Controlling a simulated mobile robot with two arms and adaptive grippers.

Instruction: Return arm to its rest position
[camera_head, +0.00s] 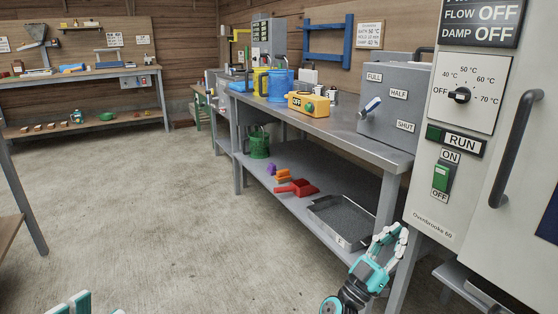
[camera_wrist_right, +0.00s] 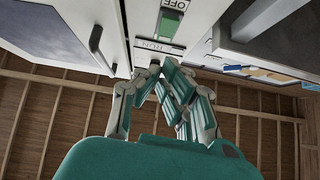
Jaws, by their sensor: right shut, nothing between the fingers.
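My right gripper (camera_head: 394,234) is in the lower right of the head view, in front of the lower left side of the white oven cabinet (camera_head: 432,215). Its teal and grey fingers are drawn together with nothing between them. Only teal tips of my left gripper (camera_head: 76,303) show at the bottom left edge of the head view; the rest is out of frame.
A metal bench (camera_head: 345,136) runs left of the oven, with a yellow box (camera_head: 308,104) and blue bucket on top. Its lower shelf holds a grey tray (camera_head: 342,222) and red scoop (camera_head: 297,187). The oven's dark handle (camera_head: 515,130) sticks out. The concrete floor (camera_head: 150,220) at left is clear.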

